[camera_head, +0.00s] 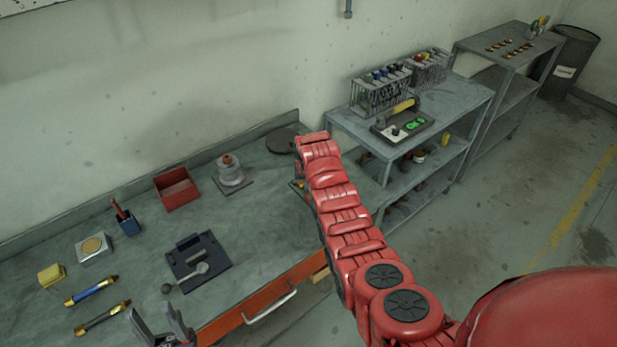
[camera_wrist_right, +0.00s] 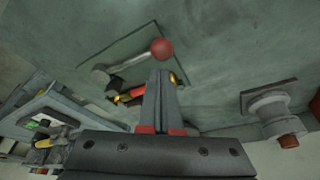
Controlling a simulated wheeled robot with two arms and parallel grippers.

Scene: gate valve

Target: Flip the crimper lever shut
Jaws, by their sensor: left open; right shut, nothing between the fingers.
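The crimper lever (camera_wrist_right: 132,62), a grey bar with a red ball knob (camera_wrist_right: 162,49), shows in the right wrist view over a flat grey-green plate (camera_wrist_right: 139,39). Brass-coloured parts lie beside it. Its exact tilt is hard to tell. My right gripper (camera_wrist_right: 160,76) is shut and empty, with its fingertips close below the red knob in the picture; whether they touch is unclear. In the head view my red right arm hides this gripper and most of the crimper. My left gripper (camera_head: 162,322) is open and empty at the bench's front edge.
On the bench are a dark plate fixture with a lever (camera_head: 198,262), a red bin (camera_head: 177,188), a blue cup (camera_head: 127,222), a round-topped grey device (camera_head: 229,172) and two rod-shaped tools (camera_head: 92,291). A shelf (camera_head: 455,98) with racks stands right of the bench.

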